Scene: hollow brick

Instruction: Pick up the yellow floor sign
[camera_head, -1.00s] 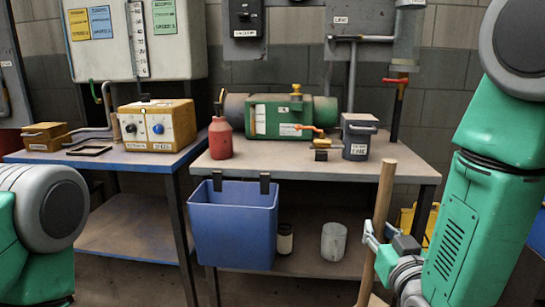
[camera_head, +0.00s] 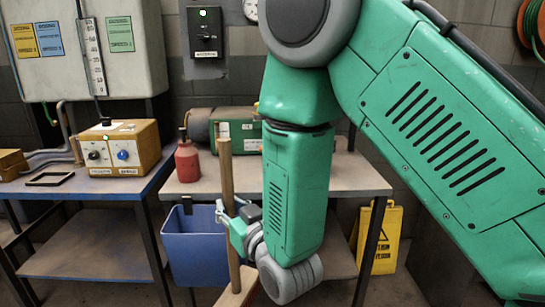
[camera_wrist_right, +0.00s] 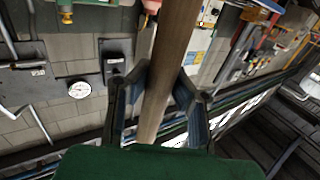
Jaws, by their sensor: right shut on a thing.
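The yellow floor sign (camera_head: 382,240) stands upright on the floor at the right, beside the workbench's right leg. A bench leg and my right arm are in front of part of its surroundings, and its lower print is too small to read. My right gripper (camera_head: 226,216) is left of the sign, in front of the blue bin, and shut on a wooden pole (camera_head: 227,180). The pole is nearly upright, with a wooden block at its foot. In the right wrist view the pole (camera_wrist_right: 167,75) runs between the two fingers (camera_wrist_right: 160,100). My left gripper is out of view.
The workbench (camera_head: 345,172) carries a red bottle (camera_head: 187,160) and green machine (camera_head: 240,133). A blue bin (camera_head: 193,245) hangs at its front. A blue-framed table (camera_head: 100,190) with an ochre control box (camera_head: 122,148) stands left. My right arm hides much of the bench.

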